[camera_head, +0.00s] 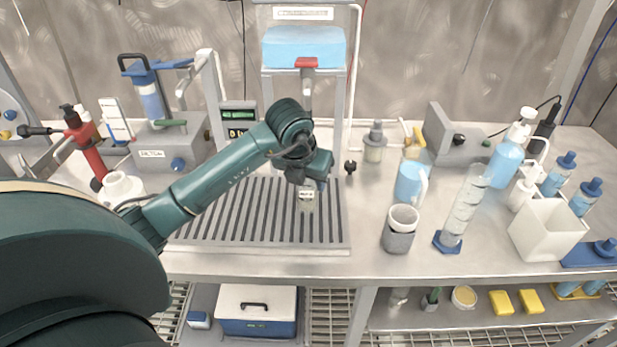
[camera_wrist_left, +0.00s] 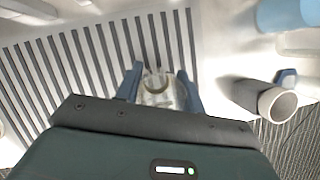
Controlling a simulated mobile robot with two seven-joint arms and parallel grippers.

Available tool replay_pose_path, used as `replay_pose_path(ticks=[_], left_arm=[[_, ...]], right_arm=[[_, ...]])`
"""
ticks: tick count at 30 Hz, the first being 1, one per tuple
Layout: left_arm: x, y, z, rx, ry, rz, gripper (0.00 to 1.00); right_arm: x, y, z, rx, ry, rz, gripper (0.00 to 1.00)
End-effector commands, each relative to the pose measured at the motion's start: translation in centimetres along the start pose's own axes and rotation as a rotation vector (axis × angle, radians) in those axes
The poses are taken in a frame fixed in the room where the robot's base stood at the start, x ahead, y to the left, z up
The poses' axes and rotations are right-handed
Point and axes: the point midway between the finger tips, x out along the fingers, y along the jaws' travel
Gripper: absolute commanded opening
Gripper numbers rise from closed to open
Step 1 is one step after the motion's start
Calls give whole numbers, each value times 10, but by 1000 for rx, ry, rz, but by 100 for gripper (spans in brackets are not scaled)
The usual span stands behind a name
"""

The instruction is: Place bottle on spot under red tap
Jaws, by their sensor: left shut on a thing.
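The small clear bottle (camera_head: 307,203) has a pale label and stands about upright over the right part of the slotted drain grate (camera_head: 225,215). My left gripper (camera_head: 307,186) is shut on it from above and behind. In the left wrist view, the bottle (camera_wrist_left: 156,92) with its round rim sits between the blue fingers of my left gripper (camera_wrist_left: 158,84). I cannot tell whether its base touches the grate. The red tap (camera_head: 306,63) is below the blue water tank, behind and above my gripper. A marked spot under it is not visible; my arm hides part of that area. My right gripper is not in view.
A small capped bottle (camera_head: 374,142) stands behind. The grate's front left is clear.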

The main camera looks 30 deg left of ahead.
Motion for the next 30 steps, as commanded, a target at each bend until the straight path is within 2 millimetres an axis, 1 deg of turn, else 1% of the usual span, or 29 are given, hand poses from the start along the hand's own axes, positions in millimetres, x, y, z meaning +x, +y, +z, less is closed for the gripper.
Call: replay_pose_path(ticks=[4, 5, 12, 20, 21, 24, 25, 30], left_arm=[[3, 0, -1, 0, 0, 0, 15], [2, 0, -1, 0, 0, 0, 41], [2, 0, -1, 0, 1, 0, 60], [0, 0, 0, -1, 1, 0, 60], [-2, 0, 1, -1, 1, -1, 60], [-10, 0, 1, 0, -3, 0, 60], [-13, 0, -2, 1, -1, 1, 60], [-24, 0, -35, 4, 1, 2, 60]], right_arm=[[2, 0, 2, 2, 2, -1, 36], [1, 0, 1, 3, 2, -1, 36], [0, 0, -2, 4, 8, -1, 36], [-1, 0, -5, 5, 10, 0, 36], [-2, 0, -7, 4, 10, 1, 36], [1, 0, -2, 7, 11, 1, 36], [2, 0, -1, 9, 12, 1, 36], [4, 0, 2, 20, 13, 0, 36]])
